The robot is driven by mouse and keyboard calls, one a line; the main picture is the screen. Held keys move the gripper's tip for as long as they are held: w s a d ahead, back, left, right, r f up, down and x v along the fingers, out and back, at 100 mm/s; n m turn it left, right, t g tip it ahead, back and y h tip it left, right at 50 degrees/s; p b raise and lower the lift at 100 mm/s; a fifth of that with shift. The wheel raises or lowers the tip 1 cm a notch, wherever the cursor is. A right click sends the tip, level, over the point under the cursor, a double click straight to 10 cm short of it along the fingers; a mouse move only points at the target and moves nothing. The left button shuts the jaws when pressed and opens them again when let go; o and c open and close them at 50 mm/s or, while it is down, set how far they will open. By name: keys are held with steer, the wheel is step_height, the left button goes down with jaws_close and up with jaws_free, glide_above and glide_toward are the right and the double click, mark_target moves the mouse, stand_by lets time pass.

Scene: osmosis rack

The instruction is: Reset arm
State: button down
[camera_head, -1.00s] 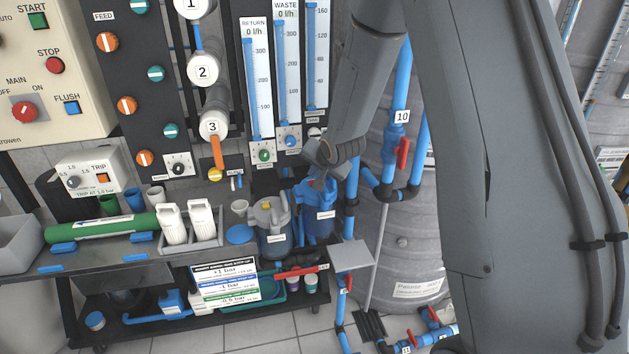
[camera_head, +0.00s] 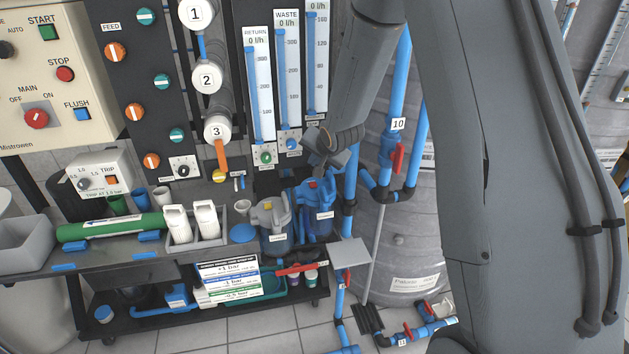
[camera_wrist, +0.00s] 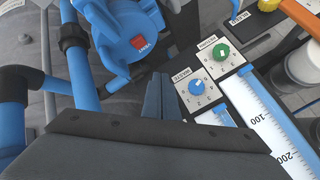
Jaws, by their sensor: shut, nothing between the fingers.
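My gripper (camera_head: 322,158) hangs from my arm in front of the rack, just above the blue-capped filter housing (camera_head: 316,208) in the head view. Its fingers (camera_wrist: 161,98) are together and empty in the wrist view. The blue filter head (camera_wrist: 128,40) with a red button shows to the left of the fingertips there. The blue waste knob (camera_wrist: 196,88) and green return knob (camera_wrist: 222,52) are to their right. I cannot tell whether the gripper touches the filter head.
Flow meters (camera_head: 287,80) stand behind the gripper. A blue pipe with a red valve handle (camera_head: 398,158) and a large grey tank (camera_head: 400,240) are close on the right. The shelf holds a green cylinder (camera_head: 110,227), white cartridges (camera_head: 178,224) and a clear grey-capped housing (camera_head: 272,215).

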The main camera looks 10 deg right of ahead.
steer(key=s+r+n+g+h+b, duration=0.1)
steer(key=s+n+g, duration=0.6)
steer(key=s, duration=2.7)
steer(key=shift+s+n+g+b, duration=0.15)
steer(key=shift+n+g+b, duration=0.25)
steer(key=shift+b, duration=0.1)
